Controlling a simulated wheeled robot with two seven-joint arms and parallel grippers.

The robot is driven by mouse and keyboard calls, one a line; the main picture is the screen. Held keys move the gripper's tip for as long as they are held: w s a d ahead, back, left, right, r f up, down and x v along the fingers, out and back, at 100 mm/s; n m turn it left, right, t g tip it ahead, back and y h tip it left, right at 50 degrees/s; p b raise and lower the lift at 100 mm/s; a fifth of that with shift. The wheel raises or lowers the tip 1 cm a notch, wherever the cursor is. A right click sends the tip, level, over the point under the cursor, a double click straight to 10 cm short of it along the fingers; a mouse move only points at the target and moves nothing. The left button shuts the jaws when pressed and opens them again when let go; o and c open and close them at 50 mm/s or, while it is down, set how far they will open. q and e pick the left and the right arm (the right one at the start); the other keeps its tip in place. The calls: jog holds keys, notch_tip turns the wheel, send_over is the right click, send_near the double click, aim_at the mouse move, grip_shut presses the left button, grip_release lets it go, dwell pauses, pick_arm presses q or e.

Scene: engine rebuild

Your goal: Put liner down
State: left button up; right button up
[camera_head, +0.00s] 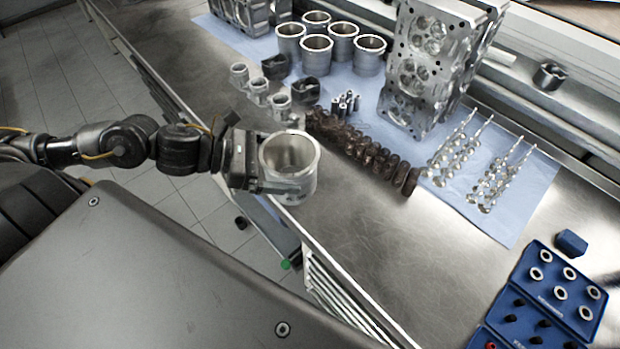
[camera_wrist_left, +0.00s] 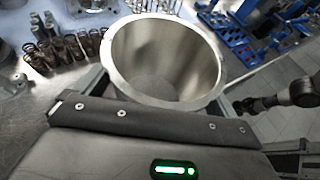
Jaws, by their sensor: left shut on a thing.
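A silver cylinder liner (camera_head: 301,187) with an open top is held in my left gripper (camera_head: 262,183). The gripper is shut on it, and the liner is roughly upright near the bench's front edge. In the left wrist view the liner (camera_wrist_left: 118,65) fills the middle, its wide mouth facing the camera, with the gripper (camera_wrist_left: 150,125) below it. Several similar liners (camera_head: 368,62) stand in a group on a blue cloth at the back of the bench. My right gripper is not seen in the head view.
The metal bench (camera_head: 400,255) has bare room right of the held liner. A blue parts tray (camera_head: 520,272) lies at the lower right.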

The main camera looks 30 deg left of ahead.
aim_at(308, 161)
pick_arm(q)
jog(key=w+b, duration=0.1)
jog(key=b, duration=0.1)
jog(key=w+f+b, duration=0.1)
jog(key=b, duration=0.1)
jog(key=w+f+b, duration=0.1)
jog(key=shift+w+d+b, duration=0.2)
jog(key=shift+d+b, duration=0.05)
jog(key=shift+b, duration=0.15)
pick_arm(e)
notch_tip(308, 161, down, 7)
pick_arm(q)
jog(key=w+f, duration=0.1)
jog(key=w+f+p, duration=0.2)
jog(key=w+f, duration=0.1)
jog(key=shift+d, duration=0.35)
jog(key=shift+w+d+f, duration=0.1)
jog(key=shift+w+f, duration=0.05)
jog(key=shift+f, duration=0.25)
jog(key=f+p, duration=0.2)
jog(key=f, duration=0.1)
jog(key=shift+w, duration=0.2)
jog(key=shift+f, duration=0.2)
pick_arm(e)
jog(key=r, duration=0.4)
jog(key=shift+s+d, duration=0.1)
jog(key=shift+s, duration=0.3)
pick_arm(q)
jog(key=shift+f, duration=0.1)
